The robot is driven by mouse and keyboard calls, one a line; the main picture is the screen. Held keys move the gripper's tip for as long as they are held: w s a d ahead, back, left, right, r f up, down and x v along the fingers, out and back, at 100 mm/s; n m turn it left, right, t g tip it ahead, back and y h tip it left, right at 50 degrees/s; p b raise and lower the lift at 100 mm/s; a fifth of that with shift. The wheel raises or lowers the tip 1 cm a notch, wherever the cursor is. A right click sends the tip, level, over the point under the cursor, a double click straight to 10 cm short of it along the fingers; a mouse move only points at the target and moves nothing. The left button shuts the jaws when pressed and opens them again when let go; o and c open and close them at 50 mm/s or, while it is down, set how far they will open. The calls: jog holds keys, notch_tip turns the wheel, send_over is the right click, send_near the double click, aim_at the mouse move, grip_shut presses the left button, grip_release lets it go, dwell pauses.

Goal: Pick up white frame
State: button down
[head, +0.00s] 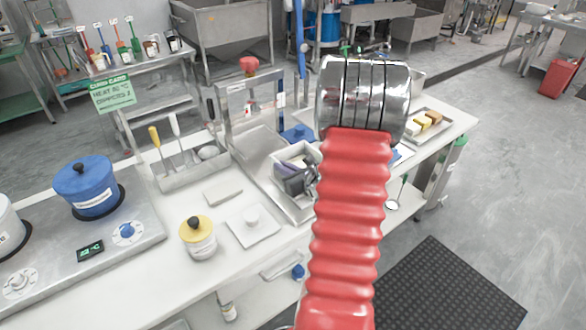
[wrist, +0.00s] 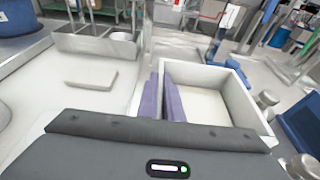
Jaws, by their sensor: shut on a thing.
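The white frame (wrist: 238,98) is a square, white, box-like piece with upright walls, right of centre in the wrist view. In the head view the white frame (head: 298,150) is partly covered by my gripper and arm. My gripper (wrist: 162,98) has two purple fingers, one on each side of the frame's left wall, and is shut on that wall. In the head view my gripper (head: 288,171) is grey and purple, at the frame's left part. Whether the frame's underside touches the surface below is hard to tell.
A metal utensil holder (head: 190,170) and a flat light block (head: 223,192) lie left of the frame. A metal press stand (head: 225,100) rises behind. A yellow-lidded jar (head: 198,238) and blue pot (head: 88,188) stand left. A food tray (head: 432,122) lies right.

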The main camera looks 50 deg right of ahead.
jog(key=shift+r, duration=0.15)
jog(key=shift+r, duration=4.9)
